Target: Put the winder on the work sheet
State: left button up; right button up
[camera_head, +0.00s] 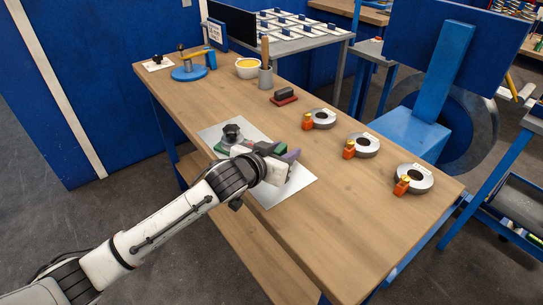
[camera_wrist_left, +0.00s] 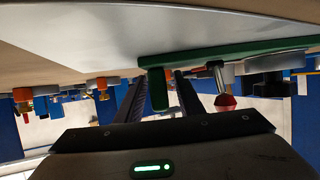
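What I take to be the winder has a green base (camera_head: 221,148) and a black knob (camera_head: 232,131). It appears to be on or just over the white work sheet (camera_head: 292,187) on the bench. My left gripper (camera_head: 287,155) reaches over the sheet beside it and hides part of it. In the left wrist view, which is upside down, the green bar (camera_wrist_left: 235,54) runs along the sheet (camera_wrist_left: 110,35). A green tab (camera_wrist_left: 158,92) stands between the fingers of my left gripper (camera_wrist_left: 160,80), with a gap visible on one side. A red knob (camera_wrist_left: 225,102) on a metal stem is beside it. My right gripper is out of view.
Several grey rings with orange clamps (camera_head: 365,145) line the bench's right side. A red block with a black top (camera_head: 284,96), a grey cup (camera_head: 265,77), a yellow-filled bowl (camera_head: 248,67) and a blue stand (camera_head: 189,72) stand farther back. The near right bench top (camera_head: 370,235) is clear.

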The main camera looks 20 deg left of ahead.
pick_arm(q)
jog(key=v, duration=1)
jog(key=shift+s+a+r, duration=0.1)
jog(key=shift+s+a, duration=0.05)
jog(key=shift+s, duration=0.15)
dwell(0.9)
